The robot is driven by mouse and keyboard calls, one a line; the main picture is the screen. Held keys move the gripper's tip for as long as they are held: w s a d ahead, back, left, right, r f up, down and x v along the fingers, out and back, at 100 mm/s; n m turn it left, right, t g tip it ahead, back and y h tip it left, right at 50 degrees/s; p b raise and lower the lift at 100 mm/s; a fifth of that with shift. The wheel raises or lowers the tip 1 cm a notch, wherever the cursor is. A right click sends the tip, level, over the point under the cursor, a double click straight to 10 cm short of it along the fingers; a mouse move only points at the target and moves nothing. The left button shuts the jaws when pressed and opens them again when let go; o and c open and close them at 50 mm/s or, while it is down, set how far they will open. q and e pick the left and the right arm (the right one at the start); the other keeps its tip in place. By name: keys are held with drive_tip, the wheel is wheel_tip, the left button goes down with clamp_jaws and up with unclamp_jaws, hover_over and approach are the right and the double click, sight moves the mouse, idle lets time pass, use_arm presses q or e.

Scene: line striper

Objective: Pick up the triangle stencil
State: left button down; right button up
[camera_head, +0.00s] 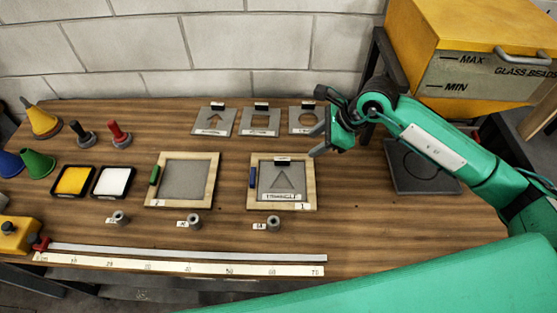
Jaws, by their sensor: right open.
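The triangle stencil (281,182) is a grey plate with a triangle cut-out, a dark tab at its top edge and a label strip at its lower edge. It lies inside the wooden frame marked 1 (309,185), right of the table's middle. My right gripper (318,143) is open and empty, above and to the right of this frame and apart from the stencil. It is close to the circle stencil (303,123) and partly overlaps it in the view. My left gripper is not in view.
An arrow stencil (213,122) and a square stencil (260,122) lie in the back row. An empty-looking wooden frame marked 2 (214,182) is to the left. A dark square plate (430,182) lies under my right arm. A yellow glass-beads box (470,55) stands at the back right.

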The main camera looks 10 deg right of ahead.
sight(285, 159)
drive_tip(key=p+x, duration=0.2)
drive_tip(key=x, duration=0.4)
drive_tip(key=shift+s+a+r, duration=0.1)
drive_tip(key=shift+s+a, duration=0.05)
drive_tip(key=shift+a, duration=0.05)
drive_tip(key=shift+w+p+x, duration=0.25)
drive_tip(key=shift+p+x, duration=0.1)
drive_tip(key=shift+x, duration=0.75)
drive_tip(key=shift+w+a+f+p, duration=0.3)
drive_tip(key=shift+a+f+p, duration=0.15)
drive_tip(key=shift+p, duration=0.4)
drive_tip(key=p+x, duration=0.1)
drive_tip(key=x, duration=0.2)
drive_tip(key=shift+w+f, duration=0.15)
drive_tip(key=shift+w, duration=0.1)
drive_tip(key=shift+f, duration=0.2)
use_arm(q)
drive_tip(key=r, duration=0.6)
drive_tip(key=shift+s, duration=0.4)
use_arm(e)
drive_tip(key=shift+f, duration=0.1)
clamp_jaws()
